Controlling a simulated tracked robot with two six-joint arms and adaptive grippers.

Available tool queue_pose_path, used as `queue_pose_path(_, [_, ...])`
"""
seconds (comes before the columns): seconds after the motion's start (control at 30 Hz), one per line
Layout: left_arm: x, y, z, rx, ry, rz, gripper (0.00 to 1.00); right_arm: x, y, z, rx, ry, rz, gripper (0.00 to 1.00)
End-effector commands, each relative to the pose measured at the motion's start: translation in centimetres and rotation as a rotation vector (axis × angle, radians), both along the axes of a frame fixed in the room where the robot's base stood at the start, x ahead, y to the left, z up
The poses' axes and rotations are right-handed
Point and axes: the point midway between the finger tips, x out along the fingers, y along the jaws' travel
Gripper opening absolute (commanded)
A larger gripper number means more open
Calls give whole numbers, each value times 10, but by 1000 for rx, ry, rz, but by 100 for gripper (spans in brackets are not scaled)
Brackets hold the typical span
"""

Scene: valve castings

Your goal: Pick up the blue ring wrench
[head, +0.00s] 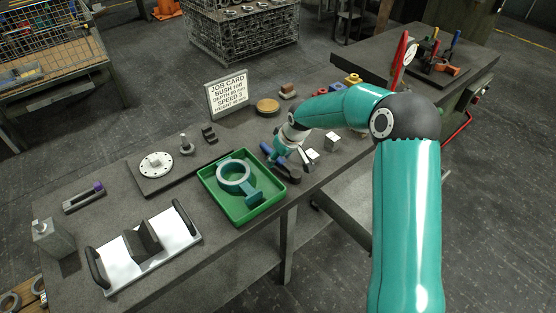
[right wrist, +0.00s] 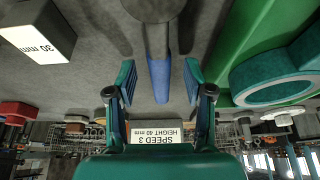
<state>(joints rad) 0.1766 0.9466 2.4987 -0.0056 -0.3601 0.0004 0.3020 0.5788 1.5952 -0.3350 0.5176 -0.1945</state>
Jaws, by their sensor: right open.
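The blue ring wrench appears to be the tool with a blue handle (right wrist: 160,78) and dark head (right wrist: 150,8) in the right wrist view. It lies on the grey bench. In the head view its blue handle (head: 267,151) shows beside the green tray, and its dark end (head: 288,171) is partly hidden by my gripper; I cannot make out a ring. My right gripper (head: 297,159) is open, low over the bench at the tool. In the wrist view the handle lies in line with the gap between the fingers (right wrist: 160,85), apparently untouched. My left gripper is out of view.
The green tray (head: 214,200) holds a teal ring-shaped casting (head: 220,180) close to the left of my gripper. A white-topped block (head: 332,140) stands to the right. The job card (head: 227,93) stands behind. The bench edge runs close in front.

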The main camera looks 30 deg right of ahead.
Motion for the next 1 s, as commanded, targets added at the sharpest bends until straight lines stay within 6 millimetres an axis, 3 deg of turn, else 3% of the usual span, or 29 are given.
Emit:
queue_pose_path(0.07, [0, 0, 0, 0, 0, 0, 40, 0, 0, 0, 0, 0, 0, 49])
queue_pose_path(0.37, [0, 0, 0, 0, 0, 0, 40, 0, 0, 0, 0, 0, 0, 0])
queue_pose_path(0.77, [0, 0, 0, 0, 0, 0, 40, 0, 0, 2, -1, -2, 0, 0])
queue_pose_path(1.0, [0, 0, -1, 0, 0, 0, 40, 1, 0, 14, -2, -4, -1, 0])
